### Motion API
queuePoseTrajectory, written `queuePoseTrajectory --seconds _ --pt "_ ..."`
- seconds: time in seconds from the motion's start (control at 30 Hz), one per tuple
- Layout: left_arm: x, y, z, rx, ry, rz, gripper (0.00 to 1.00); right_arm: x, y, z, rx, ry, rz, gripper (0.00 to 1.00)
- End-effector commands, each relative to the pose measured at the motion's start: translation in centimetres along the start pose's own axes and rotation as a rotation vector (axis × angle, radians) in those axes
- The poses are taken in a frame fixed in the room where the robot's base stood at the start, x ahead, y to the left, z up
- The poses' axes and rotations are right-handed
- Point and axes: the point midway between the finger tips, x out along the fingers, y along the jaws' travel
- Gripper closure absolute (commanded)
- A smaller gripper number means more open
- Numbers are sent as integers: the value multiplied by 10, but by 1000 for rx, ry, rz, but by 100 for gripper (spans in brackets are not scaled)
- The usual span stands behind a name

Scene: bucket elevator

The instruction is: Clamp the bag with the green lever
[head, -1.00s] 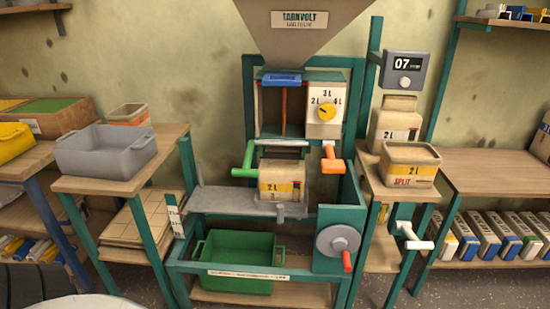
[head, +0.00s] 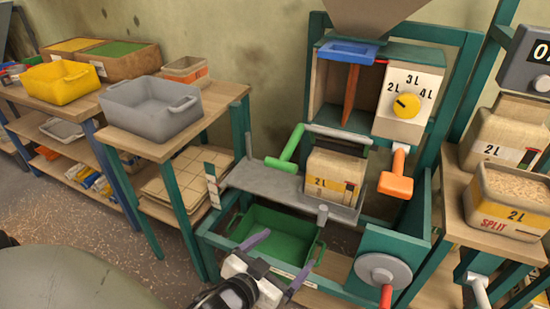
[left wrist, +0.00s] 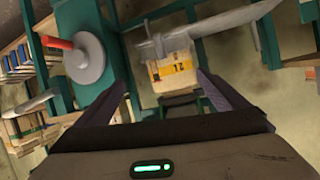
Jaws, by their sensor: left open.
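The bag (head: 333,178), tan with a yellow "2 L" band, stands on the grey shelf (head: 270,178) of the teal machine. It also shows in the left wrist view (left wrist: 172,75), between the fingers but beyond them. My left gripper (head: 279,262) is open and empty, low in front of the green bin, below and apart from the lever. The lever is not clear in the left wrist view. My right gripper is not in view.
A green bin (head: 275,233) sits under the shelf. An orange lever (head: 396,182) hangs right of the bag, above a crank wheel (head: 383,272). A "SPLIT" bag (head: 512,200) stands at right. A grey tub (head: 150,103) stands on the left table.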

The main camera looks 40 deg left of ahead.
Motion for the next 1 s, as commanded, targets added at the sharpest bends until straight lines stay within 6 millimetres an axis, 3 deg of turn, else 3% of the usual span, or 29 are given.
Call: queuePoseTrajectory --seconds 0.03,0.1,0.2,0.3,0.47,0.8,1.0 --pt "9 -24 -34 0 95 -69 1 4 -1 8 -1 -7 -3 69" --pt "10 -53 -75 5 199 -150 1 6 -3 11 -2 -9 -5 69" --pt "5 -82 -115 15 303 -231 1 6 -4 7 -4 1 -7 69" --pt "3 -96 -133 21 348 -266 1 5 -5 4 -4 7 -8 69" --pt "20 -103 -145 26 355 -271 1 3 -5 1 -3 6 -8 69" --pt "76 -118 -164 26 352 -269 1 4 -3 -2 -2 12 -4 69" --pt "91 -121 -169 24 350 -268 1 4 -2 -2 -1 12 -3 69"
